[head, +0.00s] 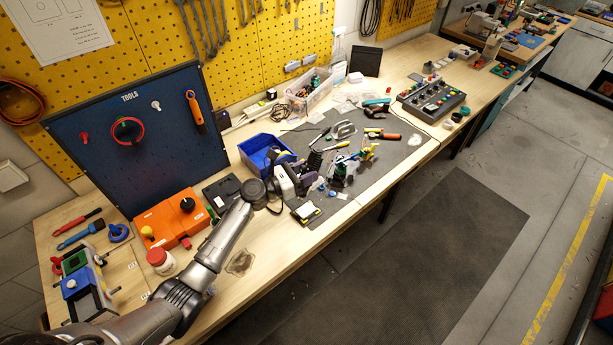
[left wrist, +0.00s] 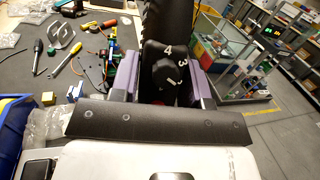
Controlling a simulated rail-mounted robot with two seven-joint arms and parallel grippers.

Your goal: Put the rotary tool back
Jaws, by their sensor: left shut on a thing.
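My left gripper (head: 301,175) is over the grey mat, its purple fingers shut on the rotary tool. In the left wrist view the rotary tool (left wrist: 164,52) is a black body with a numbered dial, between the purple fingers (left wrist: 163,85); its far end runs out of the top of the picture. In the head view it is small and dark and hard to separate from the clutter behind. The blue tool board (head: 160,165), marked TOOLS, stands at the left with a red ring (head: 128,131), small red and white holders, and an orange-handled tool (head: 196,112). My right gripper is not in view.
A blue bin (head: 262,150) stands close left of my left gripper. An orange box (head: 170,220) and a red-topped button (head: 158,258) sit before the board. Pliers, small parts and a button panel (head: 432,97) lie further right. A clear tub (head: 312,92) stands behind.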

